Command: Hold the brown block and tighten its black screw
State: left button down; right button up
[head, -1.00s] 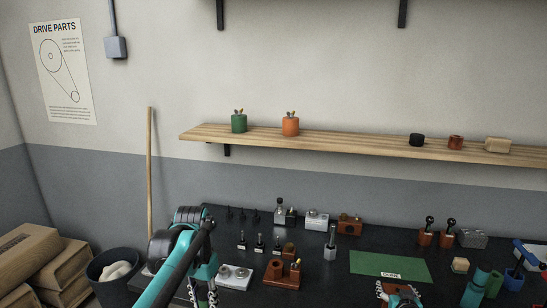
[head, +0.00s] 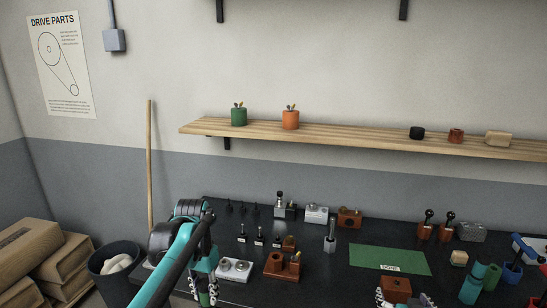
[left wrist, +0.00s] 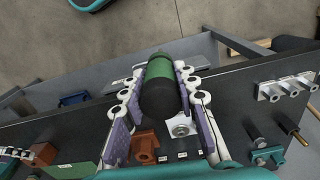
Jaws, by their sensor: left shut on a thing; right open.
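My left gripper (head: 205,291) is low at the left end of the dark bench. In the left wrist view it is shut on a green and black cylinder (left wrist: 159,80), held between its purple pads. What the cylinder is cannot be told. A brown block (head: 397,285) stands at the bottom of the head view. The open fingers of my right gripper (head: 403,300) are beside it, one on each side, partly cut off by the picture edge. No black screw can be made out on this block. Several small black screws (head: 242,235) stand upright at the bench's left.
A green mat (head: 375,260) with a DONE label lies behind the brown block. Grey and brown fixtures (head: 283,267) crowd the left and middle of the bench. Two brown blocks with black knobs (head: 425,228) stand at the right. A wall shelf (head: 370,140) runs above.

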aim_at(207, 304)
jog(key=shift+v, duration=1.3)
pick_arm(q)
jog(key=shift+n, duration=0.3)
notch_tip(207, 304, down, 4)
jog(key=shift+s+f, duration=0.1)
jog(key=shift+f, duration=0.15)
pick_arm(e)
jog(key=s+a+r+n+g+y, duration=0.25)
jog(key=s+a, duration=0.45)
jog(key=a, duration=0.6)
pick_arm(q)
jog(key=s+f+n, duration=0.1)
jog(key=s+f, duration=0.2)
jog(key=f, duration=0.4)
jog(key=s+f+n, duration=0.1)
jog(key=s+f, duration=0.2)
jog(key=f, duration=0.5)
jog(key=shift+s+f+n, duration=0.3)
jog(key=shift+s+n, duration=0.1)
pick_arm(e)
jog(key=s+a+g, duration=0.1)
jog(key=s+a, duration=0.2)
jog(key=s, duration=0.4)
jog(key=s+a+g, duration=0.2)
jog(key=s+a, duration=0.1)
jog(key=s, duration=0.4)
jog(key=shift+a+y, duration=0.3)
jog(key=shift+y, duration=0.05)
jog(key=shift+s+g, duration=0.1)
jog(key=shift+g, duration=0.15)
